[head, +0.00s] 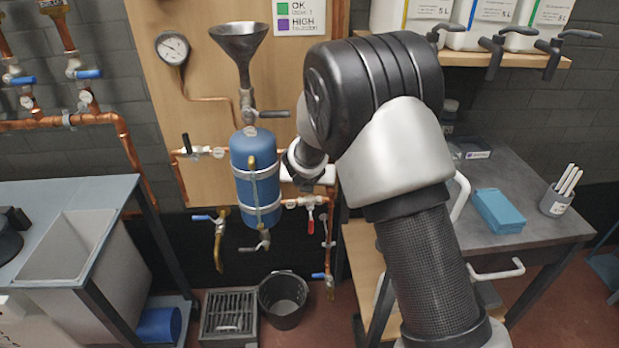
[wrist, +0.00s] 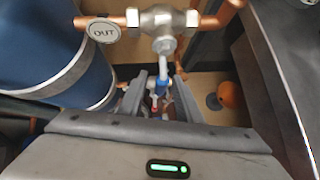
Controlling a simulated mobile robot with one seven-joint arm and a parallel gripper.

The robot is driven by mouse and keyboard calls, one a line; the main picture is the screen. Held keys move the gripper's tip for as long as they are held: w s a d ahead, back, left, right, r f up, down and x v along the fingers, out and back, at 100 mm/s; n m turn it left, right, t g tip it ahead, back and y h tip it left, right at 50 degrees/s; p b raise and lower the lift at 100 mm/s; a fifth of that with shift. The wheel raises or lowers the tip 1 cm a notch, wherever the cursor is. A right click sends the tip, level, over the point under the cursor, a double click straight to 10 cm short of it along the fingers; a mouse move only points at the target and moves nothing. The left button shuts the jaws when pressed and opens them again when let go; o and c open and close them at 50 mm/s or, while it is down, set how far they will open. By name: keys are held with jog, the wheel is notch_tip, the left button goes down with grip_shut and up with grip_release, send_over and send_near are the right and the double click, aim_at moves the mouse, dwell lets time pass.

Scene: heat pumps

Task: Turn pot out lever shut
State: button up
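The pot is a blue upright cylinder (head: 257,178) with metal bands, mounted on a wooden board; its side shows at the left in the wrist view (wrist: 45,50). A round OUT tag (wrist: 103,31) hangs on the copper pipe beside it. Right of the tag is a metal valve (wrist: 160,20). A pale lever or stem (wrist: 164,65) runs from it toward the gap between my fingers. My gripper (wrist: 161,90) has its two fingers apart, below the valve; contact with the lever cannot be told.
A funnel (head: 238,45) stands above the pot. A red-levered valve (head: 310,218) is at its lower right. A black bucket (head: 284,299) and a floor grate (head: 229,315) lie below. A workbench (head: 530,205) stands right, a sink unit (head: 65,250) left.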

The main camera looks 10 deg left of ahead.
jog(key=p+v, duration=0.4)
jog(key=v, duration=1.3)
jog(key=shift+s, duration=0.15)
